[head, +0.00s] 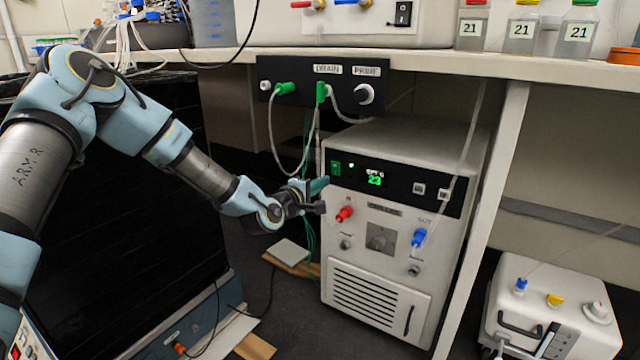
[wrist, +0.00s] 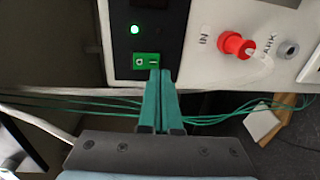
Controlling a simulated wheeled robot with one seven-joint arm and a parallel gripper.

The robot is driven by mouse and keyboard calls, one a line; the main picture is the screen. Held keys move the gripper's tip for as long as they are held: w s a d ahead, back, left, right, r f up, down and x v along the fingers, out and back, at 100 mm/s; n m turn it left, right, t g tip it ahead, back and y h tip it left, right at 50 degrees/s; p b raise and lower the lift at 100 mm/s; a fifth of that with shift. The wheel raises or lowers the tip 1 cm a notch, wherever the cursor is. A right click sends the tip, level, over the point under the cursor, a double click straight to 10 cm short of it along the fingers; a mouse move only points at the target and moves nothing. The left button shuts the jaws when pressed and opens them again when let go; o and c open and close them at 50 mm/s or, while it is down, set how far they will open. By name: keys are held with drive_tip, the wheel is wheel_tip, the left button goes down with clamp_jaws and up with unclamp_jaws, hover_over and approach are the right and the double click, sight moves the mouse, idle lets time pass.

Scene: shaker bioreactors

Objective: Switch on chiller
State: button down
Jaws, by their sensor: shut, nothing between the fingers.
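The chiller (head: 400,150) is a white floor unit under the bench, with a black front panel and a lit green display (head: 375,180) that appears to read 23. Its green rocker switch (wrist: 147,60) sits at the panel's left end, with a lit green lamp (wrist: 135,30) beside it; the switch also shows in the head view (head: 335,168). My gripper (wrist: 158,75) is shut and empty, its teal fingertips at the switch's edge and covering a little of it. Whether they touch it I cannot tell. In the head view my gripper (head: 322,185) is at the panel's left side.
A red IN fitting (wrist: 236,45) and a blue OUT fitting (head: 419,237) stick out below the panel. Thin green cables (wrist: 90,98) run behind my fingers. A drain and prime panel (head: 320,85) with hoses hangs above. A bench leg (head: 485,210) stands right of the chiller.

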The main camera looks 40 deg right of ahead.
drive_tip(key=f+p+v, duration=0.1)
drive_tip(key=f+v, duration=0.1)
drive_tip(key=v, duration=0.8)
drive_tip(key=shift+a+p, duration=0.2)
drive_tip(key=shift+p, duration=0.15)
drive_tip(key=shift+f, duration=0.1)
